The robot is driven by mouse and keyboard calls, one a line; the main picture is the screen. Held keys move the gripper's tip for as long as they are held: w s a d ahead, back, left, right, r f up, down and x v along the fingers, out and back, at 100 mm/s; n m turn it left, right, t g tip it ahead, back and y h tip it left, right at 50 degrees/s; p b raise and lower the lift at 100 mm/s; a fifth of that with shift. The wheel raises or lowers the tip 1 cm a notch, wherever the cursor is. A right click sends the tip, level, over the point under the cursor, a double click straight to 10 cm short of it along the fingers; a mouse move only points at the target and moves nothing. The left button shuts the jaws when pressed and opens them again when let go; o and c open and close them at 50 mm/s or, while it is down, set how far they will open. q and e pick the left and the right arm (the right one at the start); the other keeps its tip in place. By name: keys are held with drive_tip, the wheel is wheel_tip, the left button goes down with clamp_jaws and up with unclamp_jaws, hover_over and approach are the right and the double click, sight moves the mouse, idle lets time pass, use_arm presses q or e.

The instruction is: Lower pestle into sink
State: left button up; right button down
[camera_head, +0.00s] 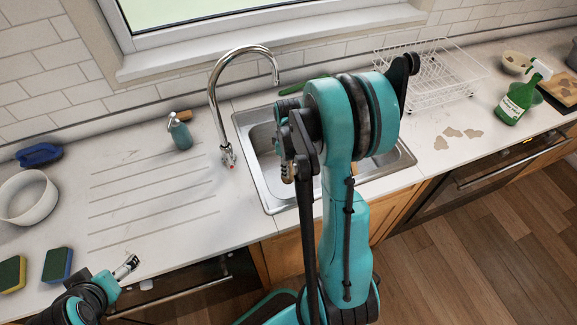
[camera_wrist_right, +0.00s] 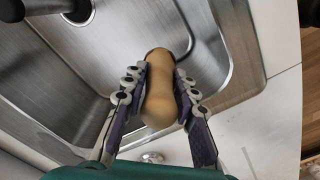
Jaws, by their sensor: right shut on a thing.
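The pestle (camera_wrist_right: 160,92) is a tan wooden piece with a rounded end, seen in the right wrist view. My right gripper (camera_wrist_right: 160,88) is shut on it, with purple-padded fingers on both sides. It holds the pestle over the steel sink (camera_wrist_right: 225,35). The gap between the pestle and the sink floor is hard to judge. In the head view the sink (camera_head: 272,207) is partly hidden by my right arm, and the right gripper (camera_head: 288,172) shows small at its left part. My left gripper (camera_head: 128,266) is at the lower left, away from the sink; its jaw opening is unclear.
A curved faucet (camera_head: 213,95) stands at the sink's left rim, with a soap bottle (camera_head: 180,134) beside it. A wire dish rack (camera_head: 430,75) and a green spray bottle (camera_head: 515,103) are at the right. A white bowl (camera_head: 27,200) and sponges (camera_head: 57,265) lie left.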

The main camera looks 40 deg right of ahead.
sight(289, 180)
drive_tip(key=shift+f+b, duration=3.65)
drive_tip(key=shift+f, duration=0.55)
drive_tip(key=shift+f+b, duration=2.25)
drive_tip(key=shift+f, duration=0.3)
drive_tip(key=shift+r, duration=0.1)
drive_tip(key=c, duration=1.1)
unclamp_jaws()
